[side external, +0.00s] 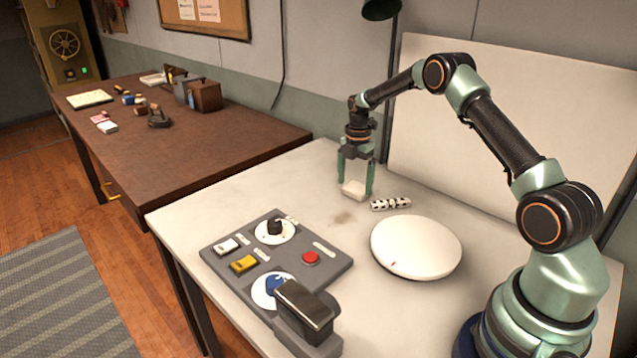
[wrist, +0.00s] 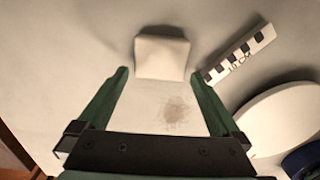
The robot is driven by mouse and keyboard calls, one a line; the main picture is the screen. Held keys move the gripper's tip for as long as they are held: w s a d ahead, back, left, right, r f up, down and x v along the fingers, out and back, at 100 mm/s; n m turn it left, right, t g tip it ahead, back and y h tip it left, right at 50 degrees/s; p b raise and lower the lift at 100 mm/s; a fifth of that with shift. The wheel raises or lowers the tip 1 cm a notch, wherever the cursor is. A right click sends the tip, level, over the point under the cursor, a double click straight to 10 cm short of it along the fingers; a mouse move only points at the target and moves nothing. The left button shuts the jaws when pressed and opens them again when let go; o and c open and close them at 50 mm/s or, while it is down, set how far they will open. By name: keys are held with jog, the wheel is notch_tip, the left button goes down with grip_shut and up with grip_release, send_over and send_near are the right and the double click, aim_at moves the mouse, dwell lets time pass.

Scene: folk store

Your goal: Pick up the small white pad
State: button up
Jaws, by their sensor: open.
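The small white pad (side external: 354,189) lies on the white table in the side view, below and between my gripper's fingers. It also shows in the wrist view (wrist: 161,56), where it lies ahead of the fingertips and casts a soft shadow. My gripper (side external: 356,182) points down with its two green fingers apart. In the wrist view, my gripper (wrist: 164,74) is open, with the left finger left of the pad and the right finger near its right edge. I cannot tell whether the fingers touch the pad or the table.
A black-and-white scale bar (side external: 390,203) lies right of the pad, near the right finger in the wrist view. A round white disc (side external: 416,246) and a grey control panel (side external: 275,252) stand nearer the camera. The table (side external: 320,165) is clear left of the pad.

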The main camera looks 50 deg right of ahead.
aim_at(354, 190)
jog(key=shift+f, duration=1.2)
jog(key=c, duration=1)
jog(key=shift+c, duration=0.2)
notch_tip(354, 190, up, 20)
